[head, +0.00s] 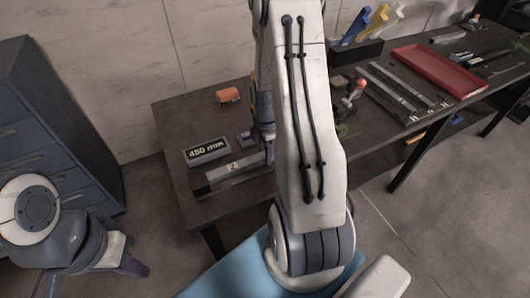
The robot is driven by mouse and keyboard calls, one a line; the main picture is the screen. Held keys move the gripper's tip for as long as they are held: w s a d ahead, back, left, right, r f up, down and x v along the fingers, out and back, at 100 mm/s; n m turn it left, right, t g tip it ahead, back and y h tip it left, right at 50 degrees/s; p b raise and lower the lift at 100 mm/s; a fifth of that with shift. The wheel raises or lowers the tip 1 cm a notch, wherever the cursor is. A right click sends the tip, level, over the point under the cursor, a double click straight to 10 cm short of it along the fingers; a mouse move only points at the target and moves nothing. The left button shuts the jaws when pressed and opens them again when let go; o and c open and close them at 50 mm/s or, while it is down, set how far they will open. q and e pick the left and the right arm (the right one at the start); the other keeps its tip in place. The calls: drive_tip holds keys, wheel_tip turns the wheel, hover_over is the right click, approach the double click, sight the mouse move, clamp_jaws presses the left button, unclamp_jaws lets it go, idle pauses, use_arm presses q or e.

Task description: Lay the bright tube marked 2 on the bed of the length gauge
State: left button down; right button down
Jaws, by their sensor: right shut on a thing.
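The bright tube (245,164), a light metal bar with a small white label that seems to read 2, lies lengthwise at the front of the table. It is over or on the dark bed of the length gauge (203,191); I cannot tell whether it touches. A grey block marked 450 mm (207,151) is just behind it. My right gripper (268,152) points down at the tube's right part and is shut on it; my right arm hides what lies further right. My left gripper (134,267) is low at the left, off the table, away from the tube; its jaw gap is not clear.
An orange block (228,95) sits at the back of the dark table (185,115). To the right are long metal rails (395,92), a red-knobbed lever (358,88), a red tray (437,72) and a rack of coloured pieces (370,24). A grey drawer cabinet (50,120) stands at the left.

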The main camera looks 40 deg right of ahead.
drive_tip(key=c, duration=0.9)
unclamp_jaws()
drive_tip(key=shift+f, duration=0.15)
drive_tip(key=shift+c, duration=0.2)
drive_tip(key=o, duration=0.4)
wheel_tip(320, 180, up, 12)
drive_tip(key=s+a+r+m, duration=0.2)
drive_tip(key=a, duration=0.6)
drive_tip(key=s+a+r+m, duration=0.1)
drive_tip(key=s+a+r, duration=0.15)
drive_tip(key=a, duration=0.65)
drive_tip(key=s+a+r+m, duration=0.1)
drive_tip(key=s+a+m, duration=0.1)
drive_tip(key=a, duration=0.6)
drive_tip(key=s+a+m, duration=0.1)
drive_tip(key=s+a, duration=0.1)
drive_tip(key=s, duration=0.1)
drive_tip(key=s+a+m, duration=0.1)
drive_tip(key=s+a, duration=0.1)
drive_tip(key=s, duration=0.1)
drive_tip(key=s+a+m+y, duration=0.1)
drive_tip(key=s+a, duration=0.1)
drive_tip(key=s, duration=0.1)
drive_tip(key=shift+s+r, duration=0.35)
drive_tip(key=shift+s, duration=0.05)
